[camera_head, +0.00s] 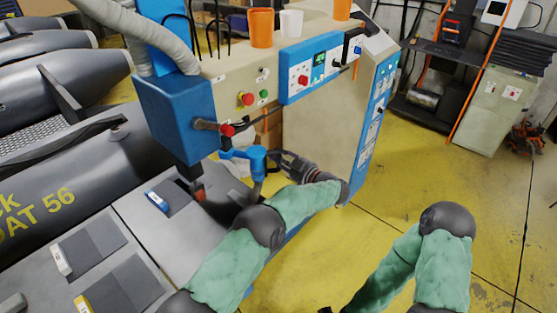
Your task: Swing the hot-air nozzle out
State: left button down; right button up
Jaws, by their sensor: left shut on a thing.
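The hot-air nozzle assembly hangs at the front of the welding machine: a blue housing (177,117) with a grey hose above, a grey cylinder with a red knob (227,130), and a blue bracket (256,158) reaching right. A dark tip with an orange-brown end (199,191) points down over the grey sheet. My left gripper (280,164) is at the right end of the blue bracket, shut on it; the exact contact is small and partly hidden. My right arm bends down at the lower right, with its gripper out of view beyond the bottom edge.
The machine's control panel (311,68) and its cream cabinet (325,130) stand just behind my left gripper. Orange and white cups (291,23) stand on top. Grey boats (70,170) fill the left. The yellow floor (440,170) at the right is open.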

pick_arm(q)
jog(key=shift+w, duration=0.35)
jog(key=shift+a, duration=0.1)
jog(key=c, duration=1)
grip_release()
jog(key=shift+w, duration=0.1)
jog(key=v, duration=1.2)
